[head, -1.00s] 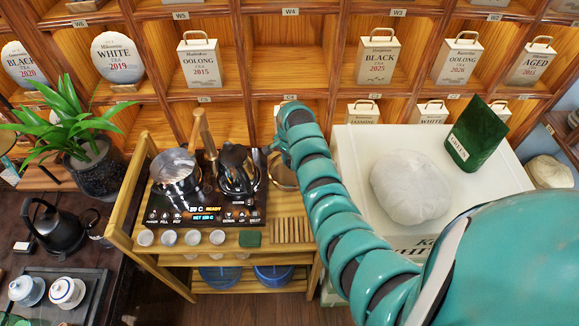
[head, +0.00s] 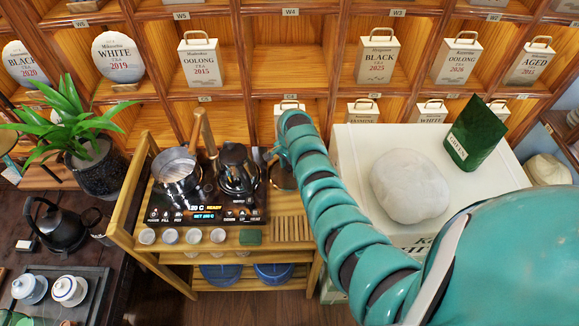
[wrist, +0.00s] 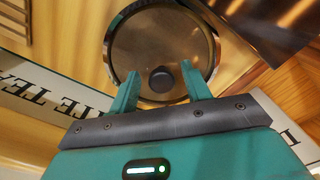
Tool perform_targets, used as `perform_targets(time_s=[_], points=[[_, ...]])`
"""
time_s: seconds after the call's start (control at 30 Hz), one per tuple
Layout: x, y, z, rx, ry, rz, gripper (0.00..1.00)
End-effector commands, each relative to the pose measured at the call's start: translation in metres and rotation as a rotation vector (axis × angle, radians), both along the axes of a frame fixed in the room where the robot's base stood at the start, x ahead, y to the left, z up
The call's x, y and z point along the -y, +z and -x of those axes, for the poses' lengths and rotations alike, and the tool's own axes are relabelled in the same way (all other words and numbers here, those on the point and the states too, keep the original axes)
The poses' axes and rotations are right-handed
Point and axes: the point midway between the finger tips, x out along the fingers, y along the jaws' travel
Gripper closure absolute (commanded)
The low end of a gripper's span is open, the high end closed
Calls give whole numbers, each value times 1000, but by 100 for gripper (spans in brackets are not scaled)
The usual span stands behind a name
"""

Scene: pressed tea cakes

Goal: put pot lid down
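The round glass pot lid (wrist: 135,45) has a metal rim and a dark knob (wrist: 162,79). In the head view the lid (head: 283,178) is at the right end of the wooden cart top, right of the black kettle, partly hidden by my arm. It appears to lie on the cart, though its underside is hidden. My gripper (wrist: 160,72) is open, its two teal fingers on either side of the knob with a gap on each side. In the head view my gripper (head: 270,155) is small and partly hidden. The steel pot (head: 178,170) stands on the left of the black hot plate.
The black kettle (head: 238,170) stands close left of the lid. Several small cups (head: 194,236), a green block (head: 250,237) and a slatted wooden piece (head: 292,229) line the cart's front. A white crate (head: 480,190) with a pale lump (head: 410,187) stands to the right.

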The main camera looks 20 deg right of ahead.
Motion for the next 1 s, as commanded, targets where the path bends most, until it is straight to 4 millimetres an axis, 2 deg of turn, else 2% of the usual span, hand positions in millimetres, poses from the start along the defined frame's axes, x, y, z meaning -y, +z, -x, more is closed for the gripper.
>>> perform_targets(time_s=[0.37, 0.57, 0.9, 1.0], points=[[0, 5, 0, 0, 0, 0, 52], [1, 20, -2, 3, -1, 1, 52], [1, 63, -1, 5, 0, 1, 52], [1, 89, -3, 9, 1, 0, 52]])
